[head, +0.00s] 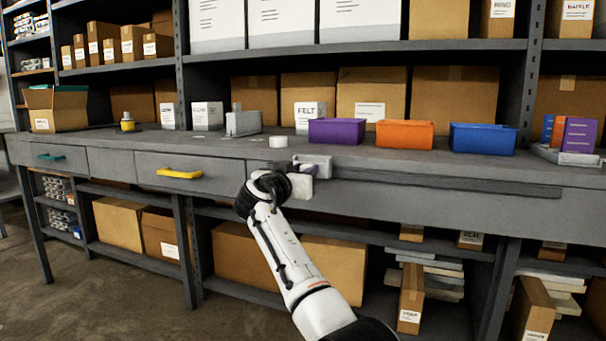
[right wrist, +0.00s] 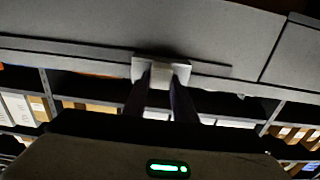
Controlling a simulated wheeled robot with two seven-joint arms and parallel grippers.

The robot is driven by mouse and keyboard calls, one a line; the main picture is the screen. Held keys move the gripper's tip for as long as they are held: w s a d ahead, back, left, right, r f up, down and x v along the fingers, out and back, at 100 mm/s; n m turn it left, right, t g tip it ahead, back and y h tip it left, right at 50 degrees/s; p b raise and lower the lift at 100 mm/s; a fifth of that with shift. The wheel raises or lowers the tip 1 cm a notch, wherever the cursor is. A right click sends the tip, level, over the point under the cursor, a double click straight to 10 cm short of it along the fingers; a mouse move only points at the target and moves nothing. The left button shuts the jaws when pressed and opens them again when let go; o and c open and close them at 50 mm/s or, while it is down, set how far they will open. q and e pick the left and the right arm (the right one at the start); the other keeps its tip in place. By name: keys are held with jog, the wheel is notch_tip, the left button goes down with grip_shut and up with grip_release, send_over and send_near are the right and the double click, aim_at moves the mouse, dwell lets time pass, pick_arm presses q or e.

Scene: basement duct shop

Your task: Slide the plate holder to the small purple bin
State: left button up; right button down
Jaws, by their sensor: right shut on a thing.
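The plate holder, a pale grey block (head: 314,161), sits at the front edge of the bench, near the left end of a dark rail. It also shows in the right wrist view (right wrist: 142,70). My right gripper (head: 296,180) reaches it from the front and below. Its two dark fingers (right wrist: 160,80) are shut on the block's front part. The small purple bin (head: 337,131) stands on the bench behind the holder and slightly to its right. My left gripper is not in view.
The rail (head: 450,185) runs right along the bench front. An orange bin (head: 404,135) and a blue bin (head: 482,139) stand right of the purple one. A white round piece (head: 278,142) lies close behind the holder. A yellow drawer handle (head: 180,174) is at left.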

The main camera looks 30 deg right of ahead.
jog(key=shift+w+r, duration=0.1)
jog(key=c, duration=1.4)
grip_release()
jog(key=shift+c, duration=0.2)
jog(key=shift+a, duration=0.1)
pick_arm(q)
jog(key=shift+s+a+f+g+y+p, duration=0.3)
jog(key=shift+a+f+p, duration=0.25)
jog(key=shift+p, duration=0.3)
pick_arm(e)
jog(key=v, duration=1)
